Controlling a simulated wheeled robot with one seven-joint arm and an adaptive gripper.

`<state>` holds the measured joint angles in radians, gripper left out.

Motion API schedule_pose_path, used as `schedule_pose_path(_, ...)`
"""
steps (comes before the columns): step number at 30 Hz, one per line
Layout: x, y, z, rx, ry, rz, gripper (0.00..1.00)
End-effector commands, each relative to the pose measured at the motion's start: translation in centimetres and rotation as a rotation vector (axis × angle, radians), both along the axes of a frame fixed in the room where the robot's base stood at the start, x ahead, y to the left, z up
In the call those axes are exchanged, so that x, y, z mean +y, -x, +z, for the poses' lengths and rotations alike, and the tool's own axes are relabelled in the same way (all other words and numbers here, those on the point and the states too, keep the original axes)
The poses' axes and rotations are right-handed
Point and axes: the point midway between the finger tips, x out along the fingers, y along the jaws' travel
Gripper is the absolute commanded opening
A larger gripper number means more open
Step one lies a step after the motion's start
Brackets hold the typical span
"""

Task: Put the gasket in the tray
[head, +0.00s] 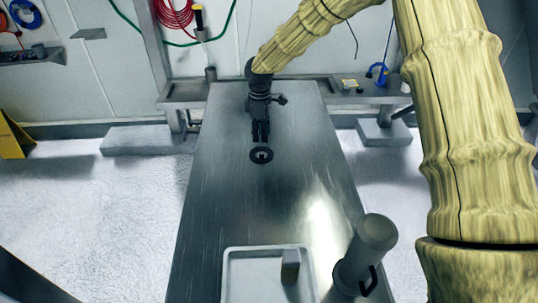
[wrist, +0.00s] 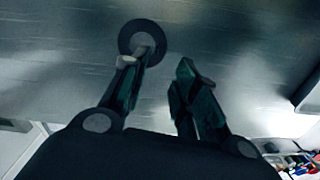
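The gasket, a flat black ring (head: 261,161), lies on the metal table (head: 215,200) towards its far end. It also shows at the top of the wrist view (wrist: 127,38). My gripper (head: 260,141) is just behind the gasket in the head view and points down at the table. In the wrist view its two fingers (wrist: 158,66) are apart with nothing between them. The left fingertip overlaps the ring near its hole; I cannot tell whether it touches. The pale tray (head: 228,278) is at the near end of the table, partly cut off.
A small grey block (head: 291,265) is in the tray. A metal cylinder with a handle (head: 372,242) stands to the right of the tray. The table between gasket and tray is clear. A back bench (head: 340,96) with small items stands beyond the table.

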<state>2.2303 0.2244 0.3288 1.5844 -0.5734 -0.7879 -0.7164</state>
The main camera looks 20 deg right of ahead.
Motion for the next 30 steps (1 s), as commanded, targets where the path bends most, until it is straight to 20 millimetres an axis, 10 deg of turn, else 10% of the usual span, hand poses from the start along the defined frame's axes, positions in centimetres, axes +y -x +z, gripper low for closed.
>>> schedule_pose_path(30, 1.0, -0.5, -5.8, -0.01, -0.002, 0.189, 0.29)
